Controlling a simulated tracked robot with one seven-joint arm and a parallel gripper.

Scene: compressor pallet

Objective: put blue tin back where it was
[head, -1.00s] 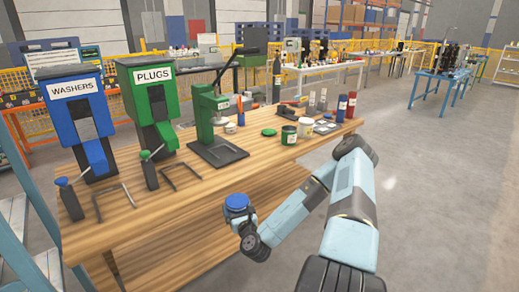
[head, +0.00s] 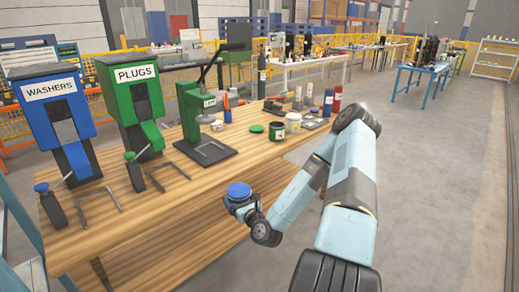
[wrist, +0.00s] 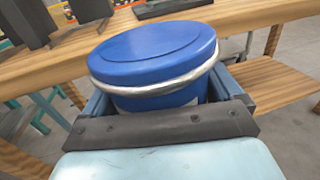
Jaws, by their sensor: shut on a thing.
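The blue tin (wrist: 155,55) has a blue lid and a pale metal rim, and it sits upright between the jaws of my gripper (wrist: 160,95) in the wrist view. My gripper is shut on it. In the head view the blue tin (head: 238,191) is at the end of my arm, over or just off the front edge of the wooden workbench (head: 150,230); I cannot tell its height above the top. My gripper (head: 240,204) is partly hidden under the tin there.
The bench holds a blue washers dispenser (head: 53,105), a green plugs dispenser (head: 133,100) and a green press (head: 200,125). An open green tin (head: 276,131), a white tin (head: 293,122) and red and blue bottles stand farther back. The front middle of the bench is bare.

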